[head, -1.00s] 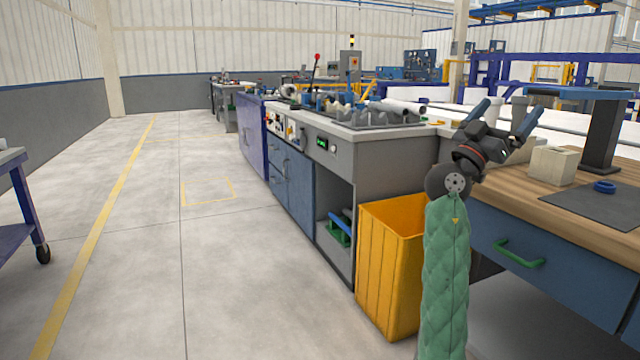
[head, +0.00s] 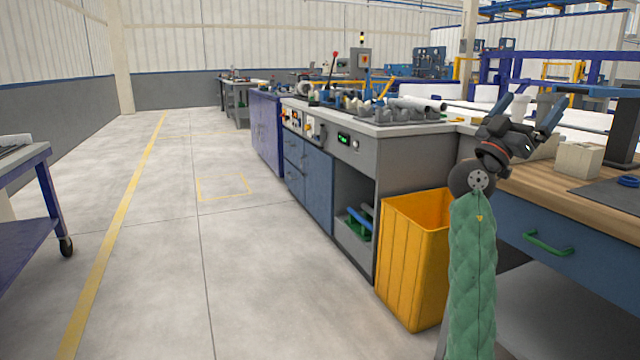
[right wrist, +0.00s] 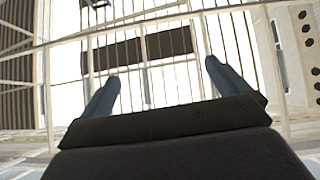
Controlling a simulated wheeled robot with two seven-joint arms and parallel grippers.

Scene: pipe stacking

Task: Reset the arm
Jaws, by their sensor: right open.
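My right arm, in a green padded sleeve, rises at the right of the head view. Its gripper (head: 532,112) points upward with its two blue-grey fingers spread apart and nothing between them. It shows in front of the wooden workbench (head: 540,196). In the right wrist view the same open fingers (right wrist: 160,85) stand apart, with only the hall's roof beams and bright panels behind them. My left gripper is not in view.
A yellow bin (head: 412,262) stands on the floor left of my right arm. A grey counter (head: 400,130) with several pipes (head: 415,104) runs away behind it. A blue cart (head: 30,195) stands at the left edge. The floor between is clear.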

